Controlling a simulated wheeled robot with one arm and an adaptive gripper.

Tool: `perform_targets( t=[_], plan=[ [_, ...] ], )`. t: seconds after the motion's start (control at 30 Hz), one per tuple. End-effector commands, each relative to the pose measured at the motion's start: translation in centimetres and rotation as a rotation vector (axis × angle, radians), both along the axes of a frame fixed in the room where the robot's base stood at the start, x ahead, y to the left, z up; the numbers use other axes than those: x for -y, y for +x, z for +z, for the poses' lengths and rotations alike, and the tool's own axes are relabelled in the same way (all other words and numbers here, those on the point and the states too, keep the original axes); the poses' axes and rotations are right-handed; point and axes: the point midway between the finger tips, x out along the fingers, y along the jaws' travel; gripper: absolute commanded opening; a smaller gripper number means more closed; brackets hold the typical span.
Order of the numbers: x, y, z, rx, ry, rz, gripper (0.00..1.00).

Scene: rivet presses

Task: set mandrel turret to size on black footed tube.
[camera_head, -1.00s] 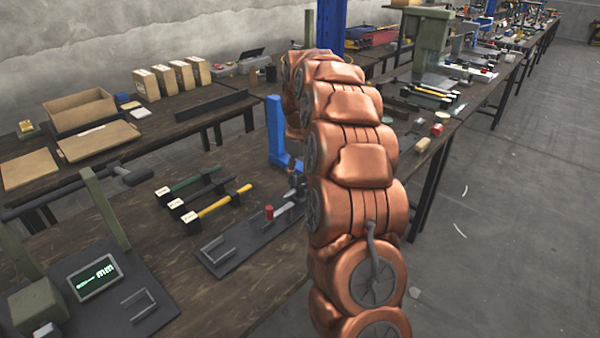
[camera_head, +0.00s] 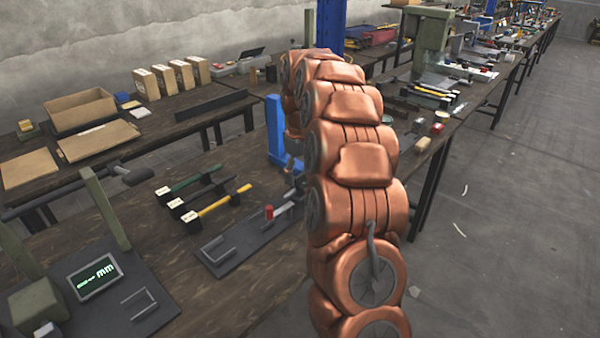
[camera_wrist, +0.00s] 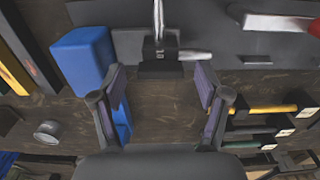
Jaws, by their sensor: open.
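In the wrist view my gripper (camera_wrist: 161,88) is open, with bare dark wood between its two fingers. Just beyond the fingertips is a small black block (camera_wrist: 160,66) with a metal rod and a silver pin; it may be the mandrel turret, but I cannot tell. The black footed tube (camera_head: 205,192) lies between a green tube (camera_head: 190,183) and a yellow tube (camera_head: 220,204) in the head view, each with a dark foot and a labelled end. Tubes with labelled ends show right of my gripper in the wrist view. In the head view my copper arm mostly hides the gripper.
A blue upright (camera_head: 275,125) stands beside my arm; a blue block (camera_wrist: 84,58) is close left of the fingers. A dark plate (camera_head: 240,248) with a bracket and red-tipped tool lies in front of the tubes. A display (camera_head: 95,275) reads dashes and "mm" at lower left.

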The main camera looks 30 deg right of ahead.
Motion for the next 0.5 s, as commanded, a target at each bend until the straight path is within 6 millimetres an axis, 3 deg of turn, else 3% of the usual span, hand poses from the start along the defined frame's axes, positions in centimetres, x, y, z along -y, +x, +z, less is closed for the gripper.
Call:
perform_targets(
  t=[0.3,0.5],
  plan=[
    [0.0,0.0,0.3,0.000,0.000,0.000,0.75],
    [0.0,0.1,2.7,0.004,-0.001,-0.001,0.75]
  ],
)
